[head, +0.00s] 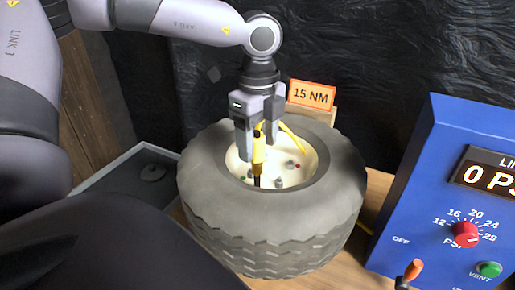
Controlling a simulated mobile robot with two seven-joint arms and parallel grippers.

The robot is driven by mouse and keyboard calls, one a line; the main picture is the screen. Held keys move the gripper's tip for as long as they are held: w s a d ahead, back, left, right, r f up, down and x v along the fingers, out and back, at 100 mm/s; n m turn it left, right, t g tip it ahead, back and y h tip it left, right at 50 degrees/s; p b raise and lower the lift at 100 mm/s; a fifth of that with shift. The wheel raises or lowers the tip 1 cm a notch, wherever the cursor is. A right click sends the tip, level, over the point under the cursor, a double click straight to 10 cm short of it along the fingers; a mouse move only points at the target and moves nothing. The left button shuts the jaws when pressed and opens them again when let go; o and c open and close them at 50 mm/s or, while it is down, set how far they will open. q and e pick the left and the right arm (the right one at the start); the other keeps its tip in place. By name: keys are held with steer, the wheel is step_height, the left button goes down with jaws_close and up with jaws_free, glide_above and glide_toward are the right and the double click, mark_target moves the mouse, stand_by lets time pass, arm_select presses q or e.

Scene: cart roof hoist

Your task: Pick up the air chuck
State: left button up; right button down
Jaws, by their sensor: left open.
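The air chuck (259,158) is a yellow tool with a dark lower tip. It stands roughly upright in the cream-coloured hub of the tire (325,215). My left gripper (258,142) comes down from above with its fingers apart, one on each side of the chuck's upper part as pictured. I cannot tell whether the fingers touch it. A short yellow length (292,132), perhaps its hose, runs over the hub behind the right finger. My right gripper is not in view.
A blue panel (415,190) on the right has a display, a red PSI knob (466,234), a green VENT button (489,269) and an orange-tipped lever (413,269). An orange "15 NM" sign (312,95) stands behind the tire. A grey tray (125,178) lies left.

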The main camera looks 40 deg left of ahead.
arm_select(q)
steer(key=shift+f, duration=0.7)
jaws_close()
steer(key=shift+r, duration=0.1)
step_height(320, 180, up, 28)
steer(key=p, duration=0.2)
steer(key=shift+p, duration=0.3)
stand_by(0.5)
